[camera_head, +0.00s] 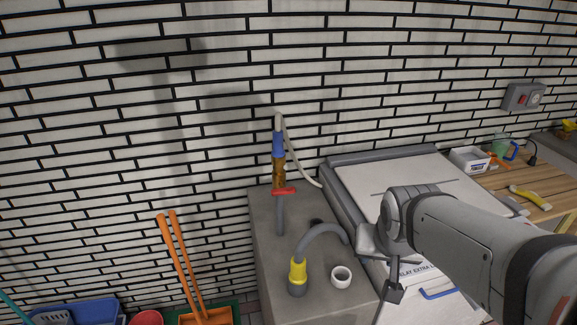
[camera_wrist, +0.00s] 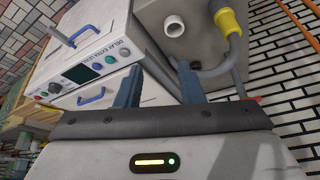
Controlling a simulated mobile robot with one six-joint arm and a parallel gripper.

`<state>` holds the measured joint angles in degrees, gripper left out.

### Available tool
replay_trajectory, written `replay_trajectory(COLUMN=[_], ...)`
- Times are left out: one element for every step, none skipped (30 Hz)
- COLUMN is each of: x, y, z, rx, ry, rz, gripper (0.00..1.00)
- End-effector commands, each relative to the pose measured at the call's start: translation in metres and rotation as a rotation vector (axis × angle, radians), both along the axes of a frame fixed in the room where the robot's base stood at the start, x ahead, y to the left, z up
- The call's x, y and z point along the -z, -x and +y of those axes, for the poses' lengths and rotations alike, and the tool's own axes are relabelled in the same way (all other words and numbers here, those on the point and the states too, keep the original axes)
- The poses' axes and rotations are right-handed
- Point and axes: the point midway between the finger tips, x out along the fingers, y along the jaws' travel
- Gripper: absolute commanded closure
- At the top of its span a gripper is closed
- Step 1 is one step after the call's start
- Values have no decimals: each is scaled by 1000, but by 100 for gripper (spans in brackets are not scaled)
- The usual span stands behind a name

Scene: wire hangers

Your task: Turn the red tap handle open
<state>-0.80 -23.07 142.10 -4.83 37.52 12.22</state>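The red tap handle (camera_head: 284,190) sits crosswise at the lower end of a brass tap (camera_head: 279,172) on the brick wall, above the grey block. A blue fitting (camera_head: 279,145) is above the tap and a grey spout hangs below it. My gripper (camera_head: 394,290) is to the right of and nearer than the tap, well apart from it. In the wrist view my gripper (camera_wrist: 157,76) has its two blue-grey fingers spread with nothing between them. A small red piece at the right edge of the gripper in that view may be the handle; most of it is hidden.
A grey block (camera_head: 262,225) carries a hose with a yellow collar (camera_head: 298,270) and a white cup-like ring (camera_head: 341,276). A white machine (camera_wrist: 95,65) with blue handles stands beside it. Orange-handled tools (camera_head: 182,265) lean at left. A wooden bench (camera_head: 540,185) is at right.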

Motion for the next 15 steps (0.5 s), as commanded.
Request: replay_trajectory(x=[6, 8, 11, 13, 16, 19, 22, 25, 28, 31, 34, 38, 42, 45, 50], y=[-24, -39, -61, -77, -92, -111, -125, -138, -155, -167, -178, -192, -201, -209, -219], z=[-1, -1, 0, 1, 3, 7, 10, 15, 21, 24, 29, 38, 45, 53, 63], rx=[37, 62, 94, 117, 136, 160, 173, 185, 200, 217, 228, 238, 242, 245, 248], ry=[-8, -19, -38, -59, -81, -119, -151, -190, -242, -277, -323, -394, -452, -511, -593], rz=[-46, -87, -145, -188, -229, -284, -322, -359, -409, -447, -478, -513, -538, -558, -580], gripper=[65, 65, 65, 65, 65, 65, 65, 65, 65, 65, 65, 65, 65, 65, 65])
